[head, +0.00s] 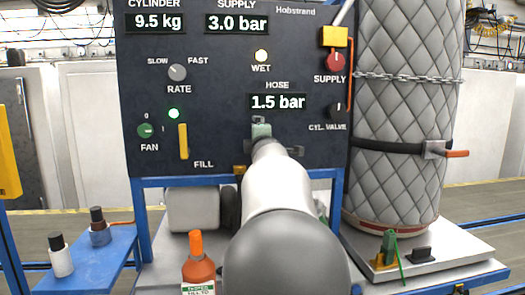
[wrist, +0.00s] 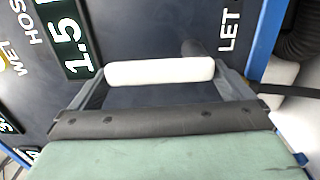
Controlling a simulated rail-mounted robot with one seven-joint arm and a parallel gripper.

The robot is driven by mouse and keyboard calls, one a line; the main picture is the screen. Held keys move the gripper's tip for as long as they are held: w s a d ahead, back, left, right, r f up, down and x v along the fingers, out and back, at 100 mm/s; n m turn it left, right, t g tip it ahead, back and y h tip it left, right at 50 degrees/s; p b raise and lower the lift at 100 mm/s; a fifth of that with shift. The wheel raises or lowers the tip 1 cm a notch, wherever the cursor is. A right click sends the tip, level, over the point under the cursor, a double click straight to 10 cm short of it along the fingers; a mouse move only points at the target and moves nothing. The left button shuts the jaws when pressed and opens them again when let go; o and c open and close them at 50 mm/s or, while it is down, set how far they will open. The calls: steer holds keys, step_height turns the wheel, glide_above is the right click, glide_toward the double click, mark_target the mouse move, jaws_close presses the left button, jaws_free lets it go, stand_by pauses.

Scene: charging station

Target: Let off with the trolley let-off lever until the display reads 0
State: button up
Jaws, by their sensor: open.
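The hose display (head: 277,102) on the dark panel (head: 215,120) reads 1.5 bar; part of it shows in the wrist view (wrist: 75,45). My gripper (head: 261,124) is open in front of the panel, below that display. In the wrist view, a white rounded bar (wrist: 160,73) lies between my fingertips; I cannot tell whether it is the let-off lever's grip. A label beginning "LET" (wrist: 230,30) is beside it, with a dark blurred shape (wrist: 192,48) nearby. My arm hides the panel's lower middle in the head view, including any let-off lever there.
A yellow fill lever (head: 183,141) stands upright left of my gripper. The cylinder display (head: 156,22) reads 9.5 kg and the supply display (head: 236,24) 3.0 bar. A quilted cylinder (head: 400,100) stands at right. An orange bottle (head: 198,270) is low beside my arm.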

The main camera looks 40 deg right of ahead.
steer(key=b+v, duration=0.2)
steer(key=v, duration=1.3)
steer(key=shift+a, duration=0.1)
steer(key=a+f+m+g+y+p, duration=0.6)
steer(key=a+f+m+g+p, duration=0.15)
steer(key=a+f, duration=0.95)
steer(key=s+a+f+m+g+y+p, duration=0.1)
steer(key=s+a+f+g+y+p, duration=0.1)
steer(key=s+a+f, duration=0.3)
steer(key=s+a+f+m+g+y+p, duration=0.2)
steer(key=s+a+f+g, duration=0.3)
steer(key=s+a, duration=0.6)
steer(key=shift+s+a+p, duration=0.2)
steer(key=shift+p, duration=0.7)
steer(key=shift+f+m, duration=0.1)
steer(key=shift+m, duration=0.15)
stand_by(1.8)
